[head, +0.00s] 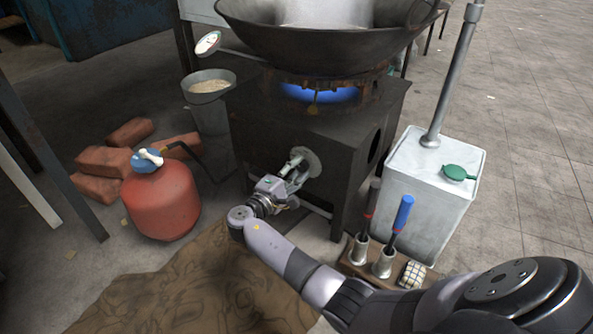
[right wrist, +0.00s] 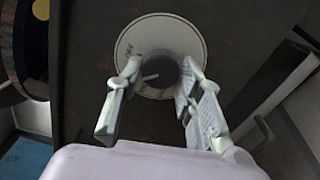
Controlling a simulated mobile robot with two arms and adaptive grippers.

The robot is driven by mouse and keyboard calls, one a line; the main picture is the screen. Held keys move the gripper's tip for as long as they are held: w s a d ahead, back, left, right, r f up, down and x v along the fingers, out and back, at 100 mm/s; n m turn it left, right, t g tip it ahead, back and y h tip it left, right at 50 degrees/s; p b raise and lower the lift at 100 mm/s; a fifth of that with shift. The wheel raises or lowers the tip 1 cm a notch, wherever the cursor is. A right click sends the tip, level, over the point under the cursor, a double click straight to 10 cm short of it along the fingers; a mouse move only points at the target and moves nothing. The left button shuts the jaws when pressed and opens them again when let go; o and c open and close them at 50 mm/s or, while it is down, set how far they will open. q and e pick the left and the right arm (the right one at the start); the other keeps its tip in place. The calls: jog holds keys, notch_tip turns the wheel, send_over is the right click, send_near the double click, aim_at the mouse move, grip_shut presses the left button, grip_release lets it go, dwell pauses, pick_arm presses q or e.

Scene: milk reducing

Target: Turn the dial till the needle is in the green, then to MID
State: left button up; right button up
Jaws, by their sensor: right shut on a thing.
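The dial is on the front of the dark stove (head: 270,130). Its pale round plate (head: 313,160) shows behind my right gripper (head: 297,172). My right gripper (right wrist: 160,80) is shut on the knob, one finger on each side. A round white gauge (head: 207,43) on a stem sits at the wok's left rim. Its needle is too small to read. A blue flame (head: 318,93) burns under the wok (head: 330,45). My left gripper is not in view.
A red gas cylinder (head: 160,203) and bricks (head: 100,188) stand left of the stove. A bucket (head: 209,85) is behind them. A white canister (head: 432,195) and a wooden holder (head: 358,268) with blue- and red-handled tools stand right. A brown mat (head: 200,290) lies in front.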

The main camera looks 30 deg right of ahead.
jog(key=o, duration=1.2)
jog(key=shift+c, duration=0.2)
jog(key=shift+a, duration=0.1)
jog(key=v, duration=1.2)
jog(key=shift+w, duration=0.1)
